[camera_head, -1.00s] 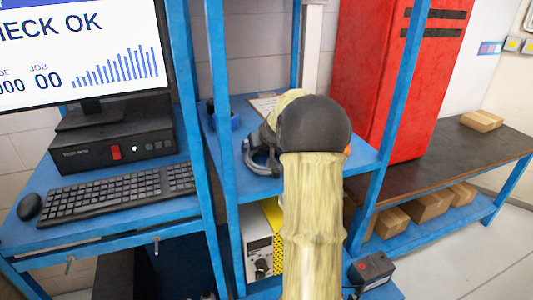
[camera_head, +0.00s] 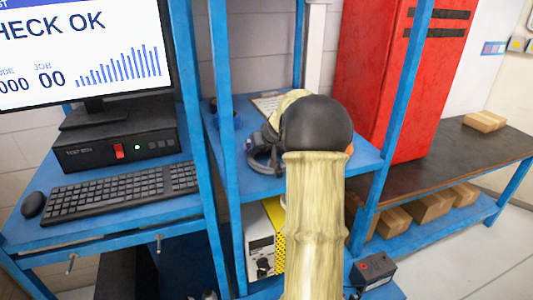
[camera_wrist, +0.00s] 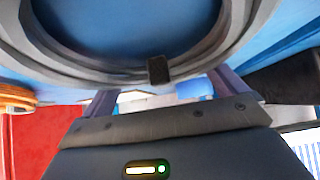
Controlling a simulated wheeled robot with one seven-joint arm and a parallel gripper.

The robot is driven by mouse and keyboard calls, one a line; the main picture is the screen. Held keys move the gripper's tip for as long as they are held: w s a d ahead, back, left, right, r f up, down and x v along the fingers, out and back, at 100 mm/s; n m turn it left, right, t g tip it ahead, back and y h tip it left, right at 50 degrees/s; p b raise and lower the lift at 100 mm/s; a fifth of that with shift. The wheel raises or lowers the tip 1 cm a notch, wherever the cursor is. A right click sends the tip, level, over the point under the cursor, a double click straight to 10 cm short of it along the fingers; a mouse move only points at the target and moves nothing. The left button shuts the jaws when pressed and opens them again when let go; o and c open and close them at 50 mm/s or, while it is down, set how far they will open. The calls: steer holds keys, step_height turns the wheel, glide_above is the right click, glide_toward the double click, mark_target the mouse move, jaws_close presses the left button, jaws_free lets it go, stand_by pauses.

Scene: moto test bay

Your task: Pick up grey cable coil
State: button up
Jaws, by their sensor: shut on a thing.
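The grey cable coil (camera_head: 260,163) shows in the head view at the blue shelf, left of my arm, which hides part of it. In the wrist view the coil (camera_wrist: 262,22) is a large grey ring across the top, with a black tie (camera_wrist: 158,70) around it. My gripper (camera_wrist: 165,82) is shut on the coil near this tie, one finger on each side. In the head view my forearm mostly covers the gripper. I cannot tell whether the coil is clear of the shelf.
The blue shelf (camera_head: 235,181) also holds a blue roll (camera_head: 237,118) and a clipboard (camera_head: 266,103). Blue posts (camera_head: 222,120) stand close on both sides of my arm. A red cabinet (camera_head: 385,90) is at the right. A keyboard (camera_head: 122,191) and monitor are at the left.

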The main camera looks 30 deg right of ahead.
step_height(320, 180, up, 10)
steer(key=shift+r+b, duration=0.1)
steer(key=shift+b, duration=1.1)
steer(key=shift+w+a, duration=0.1)
steer(key=shift+w, duration=0.05)
steer(key=shift+s, duration=0.3)
steer(key=shift+w, duration=0.2)
steer(key=shift+f, duration=0.2)
